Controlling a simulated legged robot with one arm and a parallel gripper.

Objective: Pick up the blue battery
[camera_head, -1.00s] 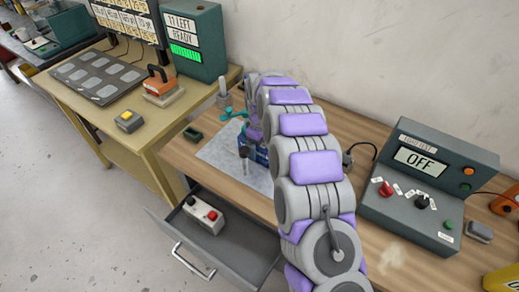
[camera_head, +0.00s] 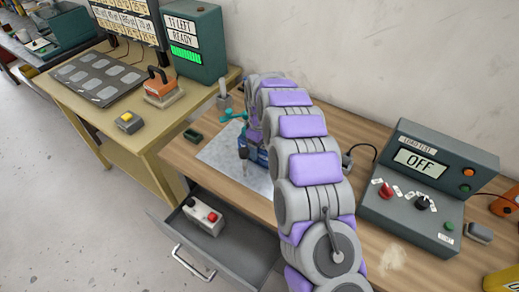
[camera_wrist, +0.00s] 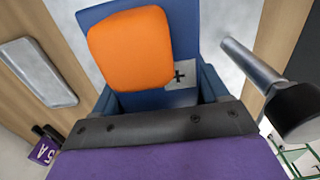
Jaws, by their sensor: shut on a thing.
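The blue battery (camera_wrist: 205,20) is a blue block with a plus mark (camera_wrist: 180,73) on a pale label in the wrist view. An orange pad (camera_wrist: 130,48) covers much of its face. My gripper (camera_wrist: 165,110) is shut on it; its dark bar and purple part fill the bottom of the wrist view. Blue walls (camera_wrist: 212,84) stand close on both sides of the block; I cannot tell whether it is clear of them. In the head view my arm hides most of this spot, and only some blue (camera_head: 261,157) shows beside it over the grey mat.
A metal rod with a black knob (camera_wrist: 297,110) stands close on the right in the wrist view. A silver bar (camera_wrist: 38,72) lies left. A load tester (camera_head: 425,190) reading OFF stands right.

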